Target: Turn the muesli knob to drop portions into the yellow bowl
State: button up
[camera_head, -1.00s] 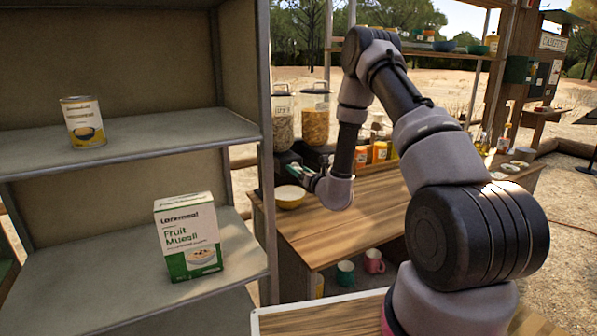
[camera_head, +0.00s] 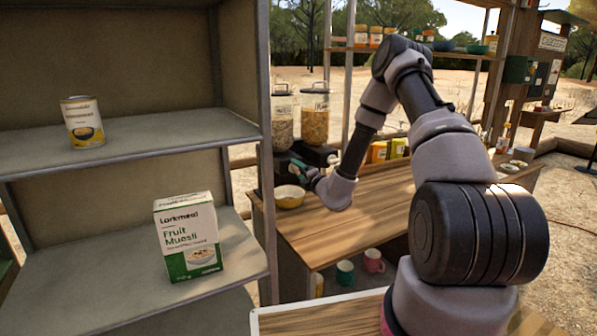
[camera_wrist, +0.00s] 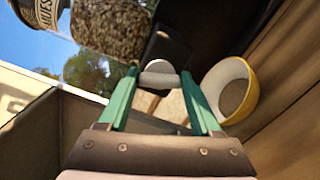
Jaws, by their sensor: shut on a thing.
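The muesli dispenser (camera_head: 283,122) is the left of two clear jars at the back left of the wooden counter. Its jar of flakes, with part of a muesli label, also fills the upper left of the wrist view (camera_wrist: 108,28). My gripper (camera_head: 297,167) is at its base. In the wrist view its green fingers (camera_wrist: 160,88) are shut on the pale knob (camera_wrist: 158,73). The yellow bowl (camera_head: 290,202) stands on the counter below the dispenser. In the wrist view it is right of the fingers (camera_wrist: 243,103), with a brownish patch inside that I cannot make out clearly.
A second jar of orange cereal (camera_head: 315,122) stands right beside the muesli. A grey shelf unit (camera_head: 100,245) at left holds a can (camera_head: 82,122) and a Fruit Muesli box (camera_head: 190,240). Several cartons stand at the counter's back. The counter's middle (camera_head: 340,235) is clear.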

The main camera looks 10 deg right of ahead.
jog(key=shift+f+m, duration=0.1)
jog(key=shift+m, duration=1.8)
jog(key=o, duration=1.4)
jog(key=shift+s, duration=0.1)
jog(key=v, duration=1)
jog(key=shift+s+d, duration=0.15)
jog(key=shift+s, duration=0.15)
